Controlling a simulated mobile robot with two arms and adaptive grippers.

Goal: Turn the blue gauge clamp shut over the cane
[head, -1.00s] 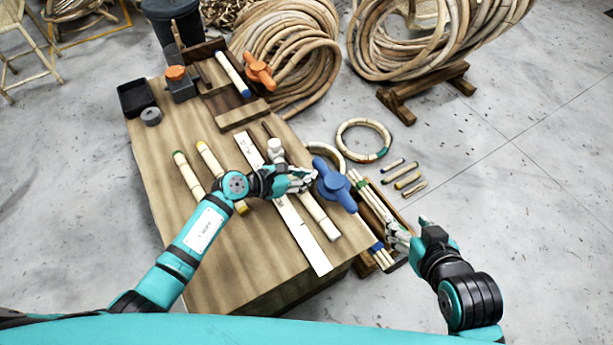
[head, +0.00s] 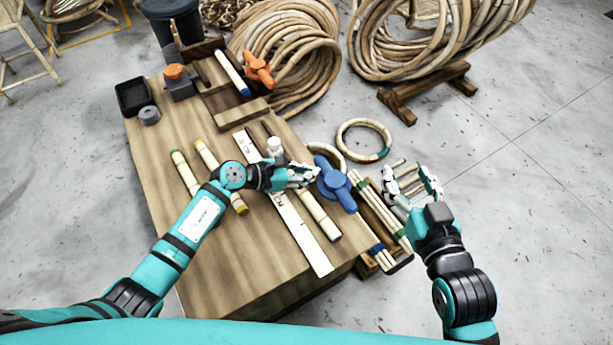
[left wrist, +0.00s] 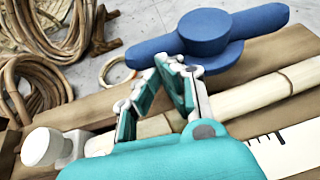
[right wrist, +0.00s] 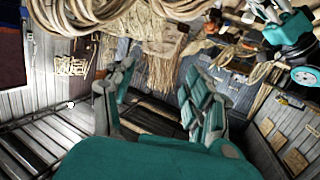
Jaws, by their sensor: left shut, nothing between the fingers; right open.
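The blue gauge clamp (head: 335,183) is a two-winged knob at the right edge of the wooden bench. It also fills the top of the left wrist view (left wrist: 205,40). A pale cane (head: 315,212) lies on the bench beside a white ruler (head: 290,215). In the left wrist view the cane (left wrist: 270,90) runs just below the clamp. My left gripper (head: 314,172) is shut and empty, its fingertips close against the clamp's left side; contact is unclear. My right gripper (head: 412,190) is open and empty, right of the bench over the floor.
An orange knob (head: 259,70) stands at the bench's far end. Yellow- and green-marked canes (head: 188,172) lie left of the ruler. A box of cane sticks (head: 380,225) stands at the bench's right side. A cane ring (head: 363,140) and short sticks lie on the floor.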

